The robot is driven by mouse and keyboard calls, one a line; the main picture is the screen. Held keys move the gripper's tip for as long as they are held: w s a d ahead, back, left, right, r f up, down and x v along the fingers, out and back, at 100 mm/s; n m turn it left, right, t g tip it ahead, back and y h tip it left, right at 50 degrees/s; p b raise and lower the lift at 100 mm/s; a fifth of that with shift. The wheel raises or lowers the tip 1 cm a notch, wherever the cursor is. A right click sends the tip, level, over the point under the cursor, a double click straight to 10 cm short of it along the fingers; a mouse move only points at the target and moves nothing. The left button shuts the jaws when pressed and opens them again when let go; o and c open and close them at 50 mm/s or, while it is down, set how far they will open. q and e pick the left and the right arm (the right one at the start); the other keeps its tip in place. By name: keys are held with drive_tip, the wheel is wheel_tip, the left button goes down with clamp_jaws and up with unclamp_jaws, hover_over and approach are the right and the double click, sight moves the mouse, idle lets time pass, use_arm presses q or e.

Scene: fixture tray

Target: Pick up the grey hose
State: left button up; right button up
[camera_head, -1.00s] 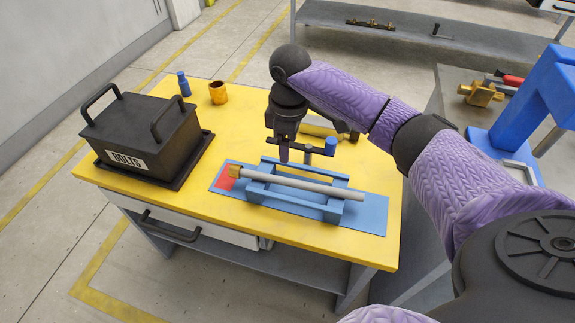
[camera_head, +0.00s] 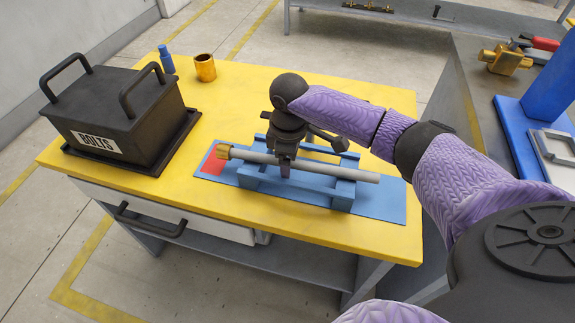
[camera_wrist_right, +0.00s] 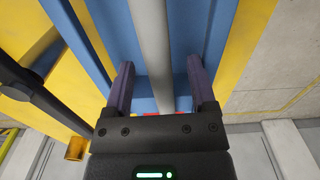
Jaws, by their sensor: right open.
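The grey hose (camera_head: 335,172) lies lengthwise across the blue fixture tray (camera_head: 345,190) on the yellow table, with a brass-coloured end (camera_head: 223,151) at its left. My right gripper (camera_head: 286,168) is down at the hose, a little left of its middle. In the right wrist view the right gripper (camera_wrist_right: 162,80) is open, and its two purple fingers stand apart on either side of the grey hose (camera_wrist_right: 150,35). A gap shows between each finger and the hose. The right hand hides part of the hose in the head view. My left gripper is not in view.
A black lidded box (camera_head: 125,115) marked BOLTS stands at the table's left. A blue bottle (camera_head: 166,60) and a brass cup (camera_head: 205,68) stand at the back. A red patch (camera_head: 213,164) lies by the brass end. The table's front strip is clear.

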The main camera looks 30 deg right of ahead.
drive_tip(key=shift+r, duration=0.15)
drive_tip(key=shift+c, duration=0.5)
clamp_jaws()
